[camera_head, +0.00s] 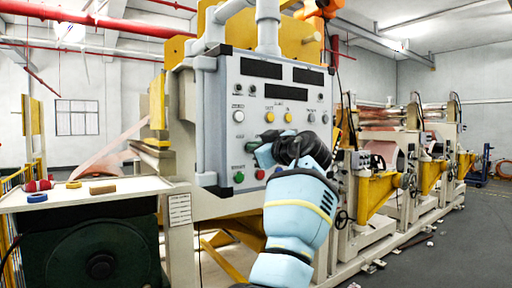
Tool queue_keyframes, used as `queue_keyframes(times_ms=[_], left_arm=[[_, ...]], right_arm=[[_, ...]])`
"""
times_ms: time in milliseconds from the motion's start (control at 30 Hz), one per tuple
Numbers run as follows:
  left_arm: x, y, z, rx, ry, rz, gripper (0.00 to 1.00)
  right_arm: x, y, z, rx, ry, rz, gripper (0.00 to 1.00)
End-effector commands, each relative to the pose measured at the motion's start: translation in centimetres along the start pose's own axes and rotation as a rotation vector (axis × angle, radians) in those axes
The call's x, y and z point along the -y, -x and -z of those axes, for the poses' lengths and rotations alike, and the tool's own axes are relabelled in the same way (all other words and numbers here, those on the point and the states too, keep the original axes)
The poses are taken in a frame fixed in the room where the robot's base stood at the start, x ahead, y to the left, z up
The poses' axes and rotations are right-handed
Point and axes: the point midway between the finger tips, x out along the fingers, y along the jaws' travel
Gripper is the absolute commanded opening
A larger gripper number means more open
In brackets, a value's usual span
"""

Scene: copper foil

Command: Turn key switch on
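The control panel (225,100) is a grey box with dark displays, buttons and knobs, facing me in the middle of the view. I cannot make out the key switch for certain; the gripper and black wrist cover part of the panel. Whether the fingers are open or shut is unclear.
Yellow, white, green and red buttons sit around the gripper, with the green button (238,177) just below left. A white-topped table (120,187) with tape rolls stands at left. Roller machines (400,170) run along the right, beside open grey floor (470,240).

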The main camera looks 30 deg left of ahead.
Motion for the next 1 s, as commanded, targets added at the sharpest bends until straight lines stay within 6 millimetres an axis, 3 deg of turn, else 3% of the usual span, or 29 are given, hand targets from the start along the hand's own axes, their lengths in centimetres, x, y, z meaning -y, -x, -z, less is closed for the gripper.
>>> queue_keyframes(times_ms=[1000], left_arm=[[-0.4,0.0,0.0,-0.002,-0.841,0.001,0.0]], right_arm=[[-1.1,0.4,3.6,-0.069,0.034,-0.014,0.0]])
